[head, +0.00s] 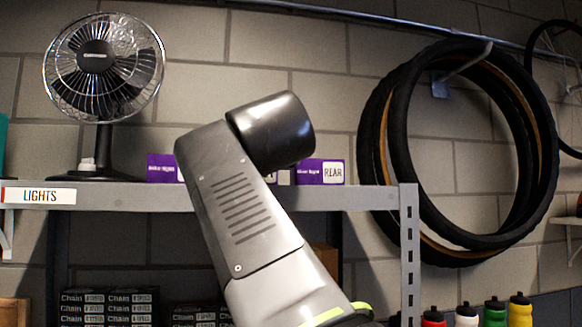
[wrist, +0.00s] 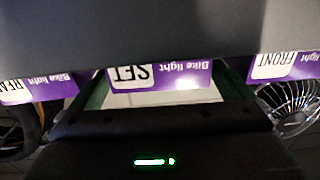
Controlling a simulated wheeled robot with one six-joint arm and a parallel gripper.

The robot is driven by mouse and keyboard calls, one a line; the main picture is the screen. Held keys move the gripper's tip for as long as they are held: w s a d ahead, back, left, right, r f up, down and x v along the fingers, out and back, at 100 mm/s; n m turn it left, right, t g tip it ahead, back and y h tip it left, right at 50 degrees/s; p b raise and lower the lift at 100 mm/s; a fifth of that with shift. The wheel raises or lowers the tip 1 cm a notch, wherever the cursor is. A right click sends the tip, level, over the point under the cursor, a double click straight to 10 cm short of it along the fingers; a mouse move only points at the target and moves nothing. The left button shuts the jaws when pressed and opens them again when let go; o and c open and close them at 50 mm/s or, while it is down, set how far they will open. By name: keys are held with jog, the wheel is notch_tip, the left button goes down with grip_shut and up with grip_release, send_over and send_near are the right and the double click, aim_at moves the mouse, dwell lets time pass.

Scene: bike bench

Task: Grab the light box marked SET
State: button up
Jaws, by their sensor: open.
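The purple Bike light box marked SET (wrist: 186,76) is in the middle of the wrist view, where the picture is upside down. My gripper (wrist: 166,88) is open, with one dark finger on each side of this box. The box appears to lie between the fingers, but I cannot tell whether either finger touches it. In the head view my arm covers most or all of the SET box, and my gripper is hidden behind the arm.
A box marked REAR (head: 322,172) and another purple box (head: 163,168) flank it on the grey shelf (head: 115,196); the wrist view shows a FRONT box (wrist: 288,67). A fan (head: 103,70) stands at left. Tyres (head: 400,150) hang at right. Chain boxes (head: 110,305) sit below.

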jog(key=x, duration=0.2)
jog(key=shift+w+a, duration=0.1)
jog(key=shift+w, duration=0.15)
jog(key=c, duration=0.9)
jog(key=shift+r, duration=0.2)
